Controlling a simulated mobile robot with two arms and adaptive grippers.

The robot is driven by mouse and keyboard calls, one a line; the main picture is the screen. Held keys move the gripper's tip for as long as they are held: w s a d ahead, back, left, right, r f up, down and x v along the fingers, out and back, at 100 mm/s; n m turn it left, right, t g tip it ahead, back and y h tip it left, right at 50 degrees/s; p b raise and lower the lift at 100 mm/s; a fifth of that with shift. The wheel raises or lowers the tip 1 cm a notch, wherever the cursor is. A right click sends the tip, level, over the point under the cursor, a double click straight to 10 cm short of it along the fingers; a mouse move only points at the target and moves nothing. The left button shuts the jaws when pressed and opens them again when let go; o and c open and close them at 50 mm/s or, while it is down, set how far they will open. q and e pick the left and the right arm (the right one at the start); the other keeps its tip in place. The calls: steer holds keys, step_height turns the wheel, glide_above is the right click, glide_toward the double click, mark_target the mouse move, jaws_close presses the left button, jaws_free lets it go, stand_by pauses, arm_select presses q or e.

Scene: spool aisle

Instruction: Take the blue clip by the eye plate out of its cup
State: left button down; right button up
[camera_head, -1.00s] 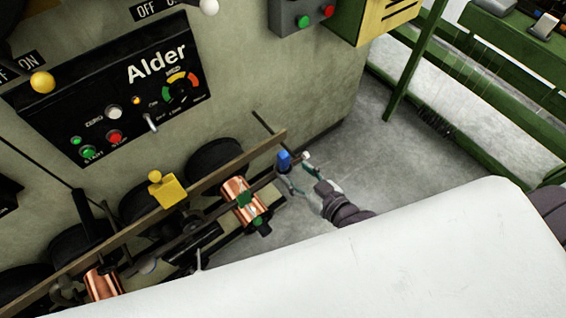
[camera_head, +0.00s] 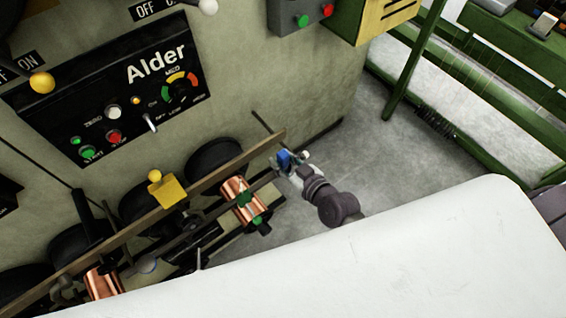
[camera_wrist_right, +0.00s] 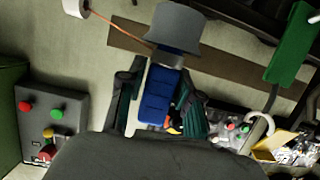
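The blue clip (camera_head: 284,158) is near the right end of the long brown bar, low by the machine wall. In the right wrist view the blue clip (camera_wrist_right: 158,97) lies between the fingers of my right gripper (camera_wrist_right: 163,85). The grey cup (camera_wrist_right: 176,27) is right at the clip's far end and hides that end. In the head view my right gripper (camera_head: 292,162) is at the clip. The fingers stand on both sides of it, with a narrow gap showing at the left finger. I cannot make out the eye plate clearly. My left gripper is not in view.
The brown bar (camera_head: 228,157) runs along the machine front, with a yellow block (camera_head: 171,190) and copper spools (camera_head: 240,190) beside it. The Alder panel (camera_head: 115,85) is on the wall. A green post (camera_head: 408,70) stands to the right. The grey floor between is clear.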

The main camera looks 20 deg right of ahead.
mark_target(283, 154)
jaws_close()
steer(key=shift+r, duration=0.15)
steer(key=shift+r, duration=0.25)
step_height(283, 154, up, 4)
steer(key=shift+f+p, duration=0.1)
steer(key=shift+p, duration=0.6)
steer(key=s+d+r, duration=0.6)
steer(key=d, duration=0.3)
steer(key=shift+s+d+r, duration=0.25)
steer(key=shift+d, duration=0.05)
